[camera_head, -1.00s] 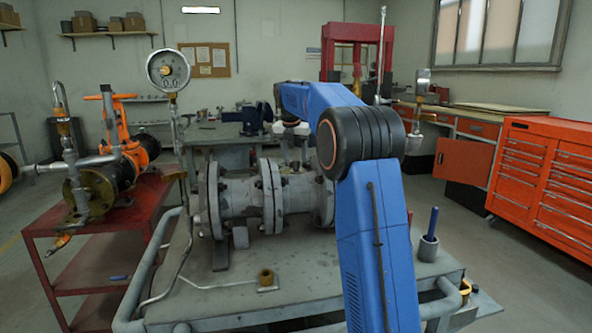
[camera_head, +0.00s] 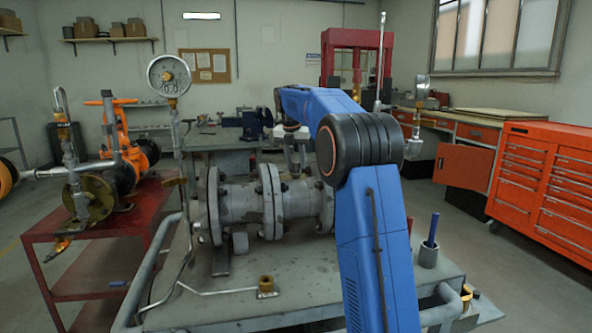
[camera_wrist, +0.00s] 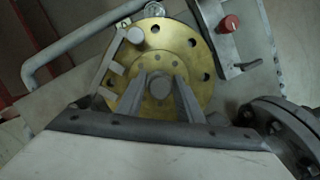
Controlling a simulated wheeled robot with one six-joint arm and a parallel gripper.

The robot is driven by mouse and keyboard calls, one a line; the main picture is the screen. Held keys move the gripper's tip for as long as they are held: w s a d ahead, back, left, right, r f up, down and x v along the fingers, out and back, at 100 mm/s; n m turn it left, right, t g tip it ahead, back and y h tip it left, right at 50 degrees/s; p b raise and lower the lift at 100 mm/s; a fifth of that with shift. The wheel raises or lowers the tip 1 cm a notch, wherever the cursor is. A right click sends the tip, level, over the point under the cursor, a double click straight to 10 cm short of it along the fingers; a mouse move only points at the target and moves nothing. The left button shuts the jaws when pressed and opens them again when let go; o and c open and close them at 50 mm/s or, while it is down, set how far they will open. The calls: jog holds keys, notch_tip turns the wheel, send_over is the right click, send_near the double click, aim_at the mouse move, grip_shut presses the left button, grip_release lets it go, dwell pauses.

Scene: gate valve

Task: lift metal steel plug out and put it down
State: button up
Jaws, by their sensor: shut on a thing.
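The grey steel plug (camera_wrist: 160,86) shows in the wrist view as a round top at the middle of a brass flange disc (camera_wrist: 193,50) with holes around it. My gripper (camera_wrist: 160,90) has its two fingers against opposite sides of the plug and is shut on it. I cannot tell whether the plug is seated or raised. In the head view my gripper (camera_head: 295,152) points down behind the grey flanged valve body (camera_head: 240,203); the plug cannot be made out there.
A pale bracket (camera_wrist: 113,62) lies over the disc's left edge, and a red knob (camera_wrist: 229,23) sits to the upper right. A grey bolted flange (camera_wrist: 290,125) is close at the right. In the head view a pressure gauge (camera_head: 168,76) stands left of the valve body.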

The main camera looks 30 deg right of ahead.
notch_tip(320, 180, up, 17)
jog(key=shift+f, duration=0.15)
dwell(0.6)
jog(key=shift+a, duration=0.1)
